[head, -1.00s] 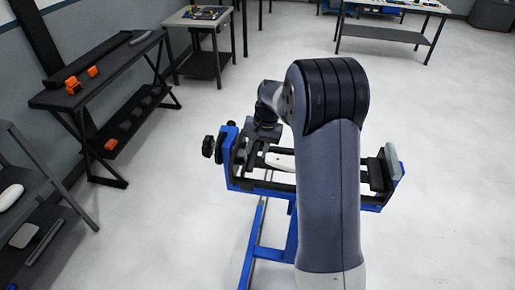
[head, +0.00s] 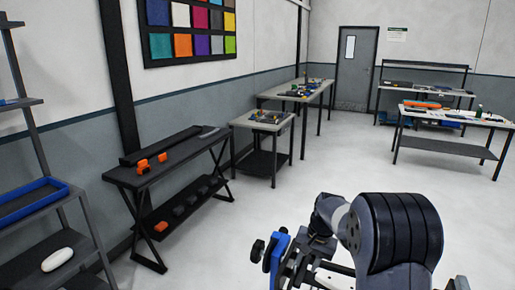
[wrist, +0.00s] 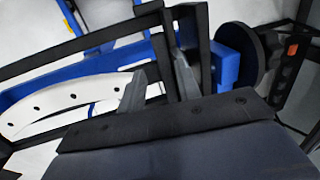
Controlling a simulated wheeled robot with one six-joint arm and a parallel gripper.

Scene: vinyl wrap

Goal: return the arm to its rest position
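My arm (head: 400,235) shows at the lower right of the head view, bent over a blue and black stand (head: 275,250). My gripper's end is low beside the stand, and its fingertips are hard to make out in the head view. In the wrist view the two grey fingers of my gripper (wrist: 158,82) stand apart, with a black bar of the stand showing in the gap. I cannot tell whether the bar lies between the fingers or beyond them.
The stand's black knob (wrist: 248,60) and blue frame are close around my gripper. A black bench (head: 165,175) with orange tools, a small table (head: 262,122) and a shelf rack (head: 50,200) line the left wall. Another table (head: 450,147) stands at the back right. The floor between is open.

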